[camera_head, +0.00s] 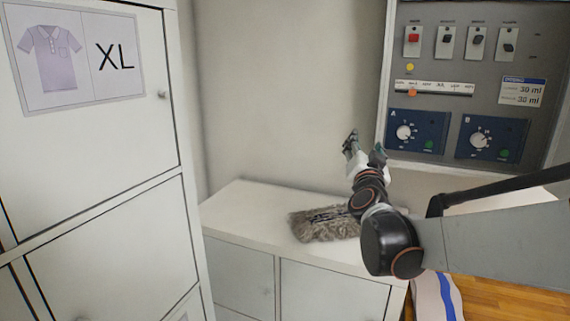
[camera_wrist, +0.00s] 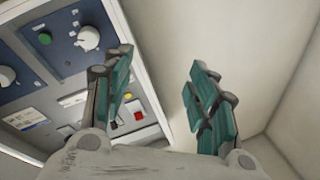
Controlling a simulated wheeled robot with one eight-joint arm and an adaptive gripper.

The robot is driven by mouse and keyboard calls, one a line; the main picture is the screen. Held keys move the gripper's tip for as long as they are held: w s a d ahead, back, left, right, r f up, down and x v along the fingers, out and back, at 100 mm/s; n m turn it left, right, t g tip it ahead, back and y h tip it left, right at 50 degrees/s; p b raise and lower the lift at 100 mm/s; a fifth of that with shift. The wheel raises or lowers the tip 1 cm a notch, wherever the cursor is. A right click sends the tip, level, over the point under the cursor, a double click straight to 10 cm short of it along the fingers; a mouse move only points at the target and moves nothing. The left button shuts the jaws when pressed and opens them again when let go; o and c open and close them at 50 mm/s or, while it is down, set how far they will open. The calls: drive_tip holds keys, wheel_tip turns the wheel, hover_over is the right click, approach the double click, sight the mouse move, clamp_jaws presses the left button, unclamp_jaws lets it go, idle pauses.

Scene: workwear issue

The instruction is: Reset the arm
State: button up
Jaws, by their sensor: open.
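My gripper (camera_head: 364,148) is raised above the white low cabinet in the head view, left of the grey control panel. Its fingers point up and away. In the wrist view my gripper (camera_wrist: 160,95) shows two teal-padded fingers spread apart with nothing between them. It is open and empty, with bare wall behind the gap. My arm reaches in from the right edge of the head view, bent at a dark joint.
A grey-brown fluffy brush (camera_head: 325,223) lies on the low white cabinet (camera_head: 240,205), partly behind my arm. The control panel (camera_head: 440,105) with knobs and switches hangs close on the right. A tall white locker (camera_head: 110,240) with an XL shirt label (camera_head: 75,55) stands left.

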drive_tip(key=s+a+f+n+g+y+b, duration=0.2)
drive_tip(key=s+a+f+n+g+y, duration=0.15)
drive_tip(key=s+f, duration=0.4)
drive_tip(key=s+a+f+n+g+y+b, duration=0.2)
drive_tip(key=s+a+f+n+y+b, duration=0.15)
drive_tip(key=s+f, duration=0.4)
drive_tip(key=s+d+f+g+h+b, duration=0.1)
drive_tip(key=s+d+f+g, duration=0.2)
drive_tip(key=s+f, duration=0.5)
drive_tip(key=s+d+f+g+h+b, duration=0.2)
drive_tip(key=s+f, duration=0.7)
drive_tip(key=s, duration=0.5)
drive_tip(key=shift+s+d+f+n+g, duration=0.2)
drive_tip(key=shift+d+n+g, duration=0.25)
drive_tip(key=shift+g, duration=0.8)
drive_tip(key=shift+w, duration=0.1)
